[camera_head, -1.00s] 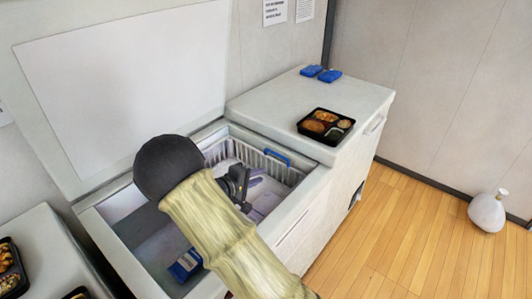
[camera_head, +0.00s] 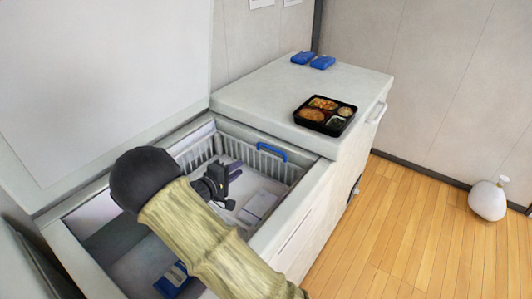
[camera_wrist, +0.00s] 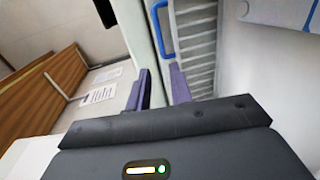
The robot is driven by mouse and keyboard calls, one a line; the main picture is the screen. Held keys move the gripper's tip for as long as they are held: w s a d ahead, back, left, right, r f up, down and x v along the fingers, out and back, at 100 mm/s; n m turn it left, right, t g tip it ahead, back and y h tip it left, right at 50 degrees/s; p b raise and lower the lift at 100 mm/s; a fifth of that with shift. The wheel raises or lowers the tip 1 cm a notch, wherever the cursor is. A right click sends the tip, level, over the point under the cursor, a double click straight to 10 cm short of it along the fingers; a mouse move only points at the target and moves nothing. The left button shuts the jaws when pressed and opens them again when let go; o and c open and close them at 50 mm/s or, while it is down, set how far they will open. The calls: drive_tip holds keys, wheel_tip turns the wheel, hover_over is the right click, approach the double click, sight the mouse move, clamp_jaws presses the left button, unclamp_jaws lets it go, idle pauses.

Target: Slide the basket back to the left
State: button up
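The white slatted basket (camera_head: 190,156) sits inside the open chest freezer, toward its right end. Its blue handle (camera_head: 272,152) is at the back right; the handle also shows ahead of the fingers in the wrist view (camera_wrist: 161,30). A pale flat item (camera_head: 260,204) lies in the basket. My gripper (camera_head: 222,172) is over the basket, left of the handle and apart from it. In the wrist view my gripper (camera_wrist: 161,82) has its two purple fingers spread with nothing between them. My arm hides the basket's near left part.
The freezer's raised lid (camera_head: 100,90) stands at the left. A blue pack (camera_head: 172,282) lies on the freezer floor. The white top (camera_head: 250,95) at the right holds a bento tray (camera_head: 325,128) and two blue packs (camera_head: 312,60). A white jug (camera_head: 488,200) stands on the floor.

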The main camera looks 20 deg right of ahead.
sight(270, 149)
drive_tip(key=x, duration=1.7)
drive_tip(key=shift+s+d, duration=0.1)
drive_tip(key=shift+r, duration=0.1)
clamp_jaws()
